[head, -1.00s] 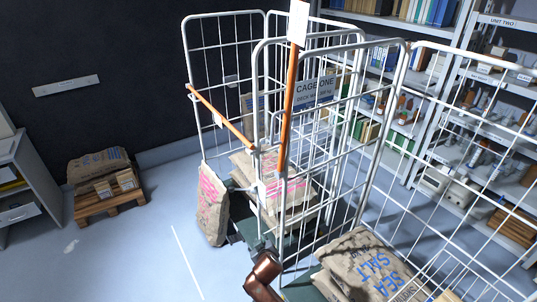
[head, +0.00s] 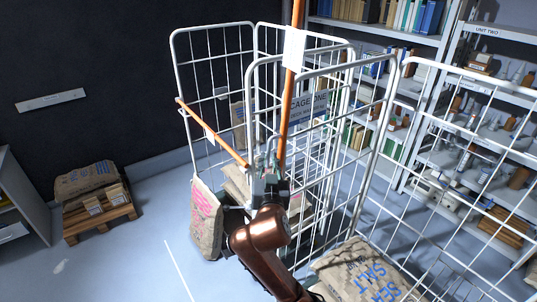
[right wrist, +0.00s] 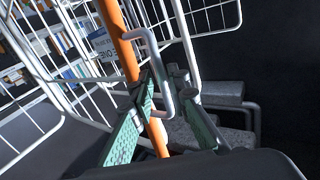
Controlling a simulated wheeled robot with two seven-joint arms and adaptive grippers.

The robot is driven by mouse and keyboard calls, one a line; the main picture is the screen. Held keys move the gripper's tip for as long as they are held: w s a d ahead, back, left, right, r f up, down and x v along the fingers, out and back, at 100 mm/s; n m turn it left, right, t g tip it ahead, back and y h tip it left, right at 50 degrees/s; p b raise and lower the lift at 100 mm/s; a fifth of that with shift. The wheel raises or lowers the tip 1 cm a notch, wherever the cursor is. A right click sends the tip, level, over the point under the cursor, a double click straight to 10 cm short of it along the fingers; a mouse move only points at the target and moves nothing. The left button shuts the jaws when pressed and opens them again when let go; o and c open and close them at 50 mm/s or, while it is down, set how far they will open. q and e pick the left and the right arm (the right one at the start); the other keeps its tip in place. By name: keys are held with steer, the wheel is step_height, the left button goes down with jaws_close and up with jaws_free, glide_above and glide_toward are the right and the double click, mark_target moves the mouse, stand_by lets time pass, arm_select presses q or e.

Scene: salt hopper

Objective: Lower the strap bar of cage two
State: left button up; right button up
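An orange strap bar (head: 287,100) with a white tag stands nearly upright at the front left corner of the nearer cage (head: 384,110). No sign reading cage two is legible. My right gripper (head: 268,172) is at the bar's lower end. In the right wrist view, its two green-padded fingers (right wrist: 163,82) are apart, with a grey bent handle (right wrist: 157,65) between and just beyond their tips. The orange bar (right wrist: 112,35) runs behind them. I cannot tell whether the fingers touch the handle. My left gripper is not in view.
Behind stands a cage with a CAGE ONE sign (head: 308,106), salt sacks and a slanting orange bar (head: 213,133) across its front. A sea salt sack (head: 358,272) lies in the nearer cage. A loaded pallet (head: 100,222) is at left.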

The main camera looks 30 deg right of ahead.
mark_target(269, 156)
steer(key=shift+x, duration=1.55)
steer(key=shift+c, duration=0.3)
jaws_close()
